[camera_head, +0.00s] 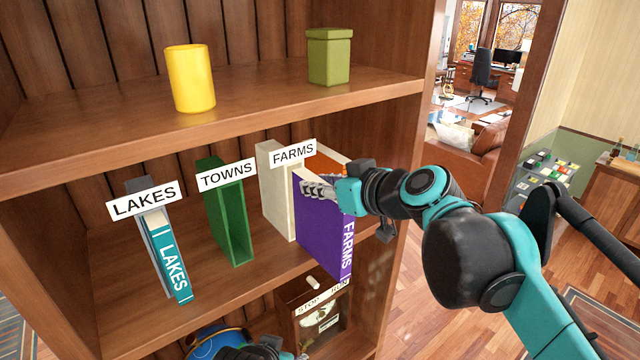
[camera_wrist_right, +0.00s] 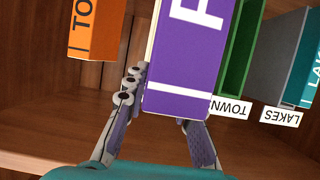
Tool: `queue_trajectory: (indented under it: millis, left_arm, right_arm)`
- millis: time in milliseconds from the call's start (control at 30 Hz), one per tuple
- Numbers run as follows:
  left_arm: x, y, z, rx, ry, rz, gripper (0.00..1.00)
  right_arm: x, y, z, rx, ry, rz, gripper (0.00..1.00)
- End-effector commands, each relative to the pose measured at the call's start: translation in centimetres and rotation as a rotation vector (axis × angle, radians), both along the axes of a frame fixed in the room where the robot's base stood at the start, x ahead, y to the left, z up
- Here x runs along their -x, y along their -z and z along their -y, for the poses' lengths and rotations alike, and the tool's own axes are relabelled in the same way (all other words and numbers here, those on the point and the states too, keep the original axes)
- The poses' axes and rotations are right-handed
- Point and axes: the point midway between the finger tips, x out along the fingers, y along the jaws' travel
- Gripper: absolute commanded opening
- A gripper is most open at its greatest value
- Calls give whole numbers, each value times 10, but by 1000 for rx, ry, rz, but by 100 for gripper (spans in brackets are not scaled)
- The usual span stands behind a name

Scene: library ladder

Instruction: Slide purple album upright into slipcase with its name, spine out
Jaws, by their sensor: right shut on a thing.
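The purple album (camera_head: 322,232), its spine lettered FARMS, stands upright with the spine facing out. My right gripper (camera_head: 318,190) is shut on its upper part; the wrist view shows the fingers (camera_wrist_right: 160,118) on both sides of the purple album (camera_wrist_right: 185,85). The cream slipcase (camera_head: 276,200) labelled FARMS stands on the middle shelf, just left of and behind the album. The album hides part of it, and I cannot tell whether they touch. My left gripper (camera_head: 285,353) shows only in part at the bottom edge, its jaws unclear.
The green slipcase (camera_head: 226,215) labelled TOWNS is empty. The grey LAKES slipcase (camera_head: 139,187) holds a teal album (camera_head: 172,262). An orange album (camera_head: 325,158) stands behind the purple one; it also shows in the wrist view (camera_wrist_right: 93,30). A wooden shelf (camera_head: 215,116) runs above.

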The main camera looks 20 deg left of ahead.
Motion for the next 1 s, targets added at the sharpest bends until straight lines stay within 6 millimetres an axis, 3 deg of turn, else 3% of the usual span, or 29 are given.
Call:
queue_trajectory:
  millis: [1000]
  left_arm:
    - [0,-1,0,0,0,0,49]
  right_arm:
    - [-7,-1,-9,-1,0,-1,0]
